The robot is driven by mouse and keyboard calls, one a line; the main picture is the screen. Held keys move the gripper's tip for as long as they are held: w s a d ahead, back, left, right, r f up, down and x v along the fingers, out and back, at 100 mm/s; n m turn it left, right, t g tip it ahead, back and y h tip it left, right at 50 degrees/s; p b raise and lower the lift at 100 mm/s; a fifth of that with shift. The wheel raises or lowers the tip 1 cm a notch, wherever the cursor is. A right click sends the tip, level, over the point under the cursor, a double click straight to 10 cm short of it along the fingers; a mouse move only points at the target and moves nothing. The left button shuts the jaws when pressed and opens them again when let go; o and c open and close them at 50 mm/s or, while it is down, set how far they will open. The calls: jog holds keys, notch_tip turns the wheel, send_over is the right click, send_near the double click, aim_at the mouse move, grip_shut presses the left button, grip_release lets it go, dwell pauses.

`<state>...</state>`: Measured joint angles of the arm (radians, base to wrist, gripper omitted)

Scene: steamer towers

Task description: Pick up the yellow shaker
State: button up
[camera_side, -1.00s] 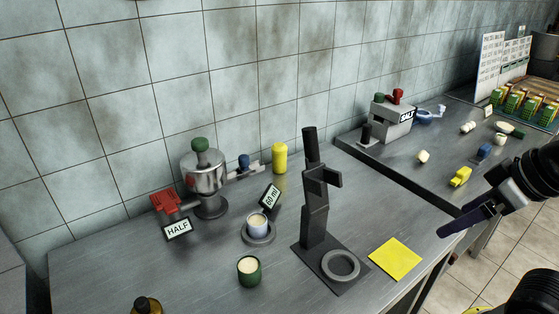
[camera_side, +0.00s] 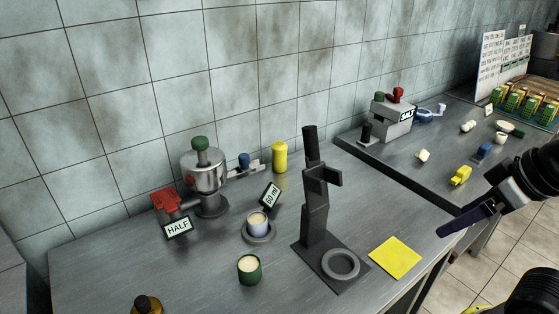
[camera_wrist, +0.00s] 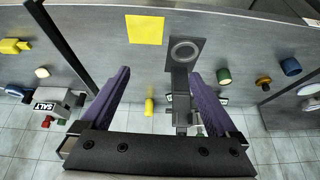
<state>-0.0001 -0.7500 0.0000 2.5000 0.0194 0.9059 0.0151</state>
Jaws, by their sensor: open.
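The yellow shaker (camera_side: 280,157) is a small upright cylinder standing near the back wall, between the steel machine and the black stand. In the wrist view the yellow shaker (camera_wrist: 149,107) shows small and far off, between my two fingers. My gripper (camera_side: 453,225) hangs at the right, over the front edge of the counter, well away from the shaker. Its purple fingers (camera_wrist: 160,88) are spread apart with nothing between them.
A tall black stand (camera_side: 315,210) with a ring base rises between my gripper and the shaker. A yellow square (camera_side: 395,258) lies flat. A raised edge (camera_side: 400,176) divides the counters.

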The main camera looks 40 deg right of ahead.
jog(key=w+a+r+m+y, duration=0.3)
jog(key=w+a+r+y, duration=0.15)
jog(key=a, duration=0.25)
jog(key=w+a+r+m+y, duration=0.3)
jog(key=w+a+r+y, duration=0.1)
jog(key=a+r, duration=0.25)
jog(key=w+a+r+m+t+y, duration=0.25)
jog(key=w+r+m+y, duration=0.2)
jog(key=w, duration=0.65)
jog(key=m+t+h, duration=0.8)
jog(key=m+t, duration=0.2)
jog(key=m, duration=1.2)
send_over(285, 162)
jog(key=s, duration=0.2)
notch_tip(285, 162, down, 20)
jog(key=shift+g+h, duration=0.3)
jog(key=shift+g, duration=0.05)
jog(key=f, duration=1.5)
jog(key=shift+w+d+f, duration=0.15)
jog(key=shift+d+f, duration=0.1)
jog(key=shift+d, duration=0.05)
jog(key=shift+x, duration=3.8)
jog(key=shift+r, duration=0.15)
grip_shut()
